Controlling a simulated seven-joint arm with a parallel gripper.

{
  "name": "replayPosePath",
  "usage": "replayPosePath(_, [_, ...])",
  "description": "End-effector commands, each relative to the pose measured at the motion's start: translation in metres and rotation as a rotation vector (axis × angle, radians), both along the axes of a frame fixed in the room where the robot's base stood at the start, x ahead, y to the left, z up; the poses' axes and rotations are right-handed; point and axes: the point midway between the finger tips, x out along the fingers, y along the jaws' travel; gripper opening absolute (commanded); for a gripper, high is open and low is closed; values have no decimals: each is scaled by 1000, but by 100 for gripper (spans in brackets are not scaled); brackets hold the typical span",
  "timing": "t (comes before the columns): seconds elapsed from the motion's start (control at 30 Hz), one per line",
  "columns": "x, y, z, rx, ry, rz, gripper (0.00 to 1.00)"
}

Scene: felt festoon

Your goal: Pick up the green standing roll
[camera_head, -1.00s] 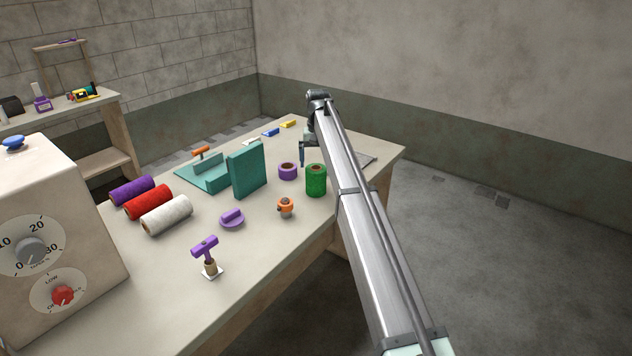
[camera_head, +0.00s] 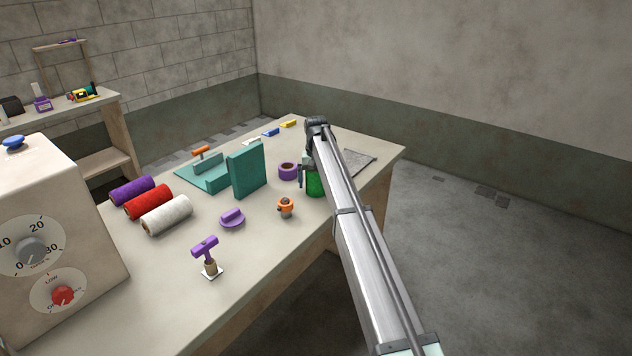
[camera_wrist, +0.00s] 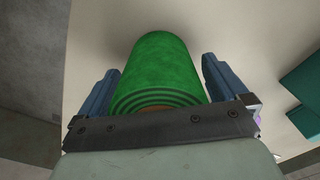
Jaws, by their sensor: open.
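The green standing roll (camera_head: 315,184) stands upright on the workbench (camera_head: 258,240), toward its right side. My arm and gripper hide its upper part in the head view. In the wrist view the green roll (camera_wrist: 158,70) lies between the two blue-grey fingers of my gripper (camera_wrist: 157,85). The fingers are apart, with one on each side of the roll and a visible gap on the right. I cannot tell whether the left finger touches it. In the head view one finger of my gripper (camera_head: 301,176) shows just left of the roll.
A purple ring roll (camera_head: 288,171) stands close to the left of the green roll. An orange knobbed piece (camera_head: 285,207) is in front. A teal upright block (camera_head: 247,169) stands farther left. Purple, red and white rolls lie at the left. A grey sheet (camera_head: 360,157) lies behind right.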

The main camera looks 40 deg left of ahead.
Motion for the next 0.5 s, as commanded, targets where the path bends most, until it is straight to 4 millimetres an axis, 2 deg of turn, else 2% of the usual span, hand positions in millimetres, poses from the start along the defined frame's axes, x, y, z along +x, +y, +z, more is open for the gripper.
replayPosePath(0.07, [0, 0, 0, 0, 0, 0, 100])
replayPosePath(0.5, [0, 0, 0, 0, 0, 0, 58])
